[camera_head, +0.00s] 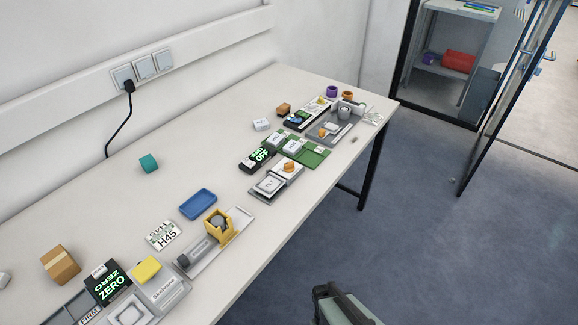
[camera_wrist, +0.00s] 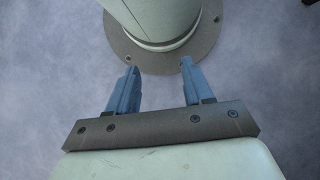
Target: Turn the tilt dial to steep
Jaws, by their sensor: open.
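Two orange knobs show in the head view: one (camera_head: 289,167) on a grey-white unit at the middle of the table, and one (camera_head: 323,133) on a grey unit farther back. I cannot tell which is the tilt dial, and no steep marking is readable. My gripper (camera_wrist: 158,68) is open and empty in the wrist view. Its two blue fingers are apart over the grey-blue floor, with a round pale base part of mine beyond them. No table object shows between the fingers. The gripper's fingers are not seen in the head view.
The long white table (camera_head: 120,195) runs along the wall. A yellow holder (camera_head: 219,226), blue tray (camera_head: 198,204), H45 card (camera_head: 163,235), ZERO display (camera_head: 108,284) and brown box (camera_head: 60,263) stand near. An OFF display (camera_head: 257,158) is mid-table. Open floor lies right.

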